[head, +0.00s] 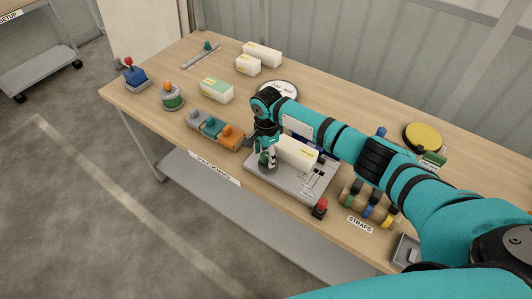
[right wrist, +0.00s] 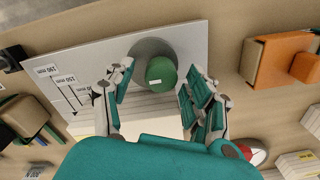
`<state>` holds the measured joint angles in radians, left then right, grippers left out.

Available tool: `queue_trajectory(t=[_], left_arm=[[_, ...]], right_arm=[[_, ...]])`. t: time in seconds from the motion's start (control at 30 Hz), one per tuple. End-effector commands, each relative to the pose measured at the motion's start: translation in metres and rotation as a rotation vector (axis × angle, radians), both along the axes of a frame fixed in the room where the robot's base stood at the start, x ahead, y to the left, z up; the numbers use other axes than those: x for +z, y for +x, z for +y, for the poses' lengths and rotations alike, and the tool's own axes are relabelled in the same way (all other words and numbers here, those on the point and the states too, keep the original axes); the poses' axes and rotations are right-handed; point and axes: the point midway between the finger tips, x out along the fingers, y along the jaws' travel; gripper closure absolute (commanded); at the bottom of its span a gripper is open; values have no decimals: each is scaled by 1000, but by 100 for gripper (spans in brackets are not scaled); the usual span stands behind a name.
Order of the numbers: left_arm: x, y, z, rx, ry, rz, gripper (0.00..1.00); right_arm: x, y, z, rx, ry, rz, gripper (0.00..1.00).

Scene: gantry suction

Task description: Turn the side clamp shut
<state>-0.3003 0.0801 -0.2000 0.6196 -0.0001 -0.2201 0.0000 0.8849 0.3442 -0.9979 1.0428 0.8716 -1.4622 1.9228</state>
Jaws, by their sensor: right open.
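The side clamp appears to be the round green knob (right wrist: 161,73) on a dark grey round base (right wrist: 150,50), at the edge of a light grey plate (right wrist: 95,60). My right gripper (right wrist: 160,70) is open, with one finger on each side of the knob in the right wrist view. A gap shows on both sides, and I cannot tell how far above the knob the fingertips are. In the head view the right gripper (head: 268,160) points down over the plate's left end and mostly hides the knob. My left gripper is not in view.
A white box (head: 298,153) lies on the plate beside the gripper. Orange and grey blocks (head: 230,135) stand to the left. A red-topped post (head: 320,207) stands at the plate's front right corner. Strap rolls (head: 367,205) lie to the right. The table's front edge is close.

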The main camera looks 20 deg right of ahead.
Motion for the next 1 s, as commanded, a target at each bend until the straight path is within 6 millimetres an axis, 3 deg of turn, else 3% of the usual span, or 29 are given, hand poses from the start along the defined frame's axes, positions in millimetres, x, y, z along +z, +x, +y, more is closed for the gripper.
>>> queue_trajectory(t=[0.07,0.47,0.77,1.0], left_arm=[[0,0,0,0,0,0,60],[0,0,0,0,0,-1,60],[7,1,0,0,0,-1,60],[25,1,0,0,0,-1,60]], right_arm=[[0,0,0,0,0,0,46],[0,0,0,1,1,1,98],[2,-1,1,36,2,2,100],[4,-1,2,168,3,5,100]])
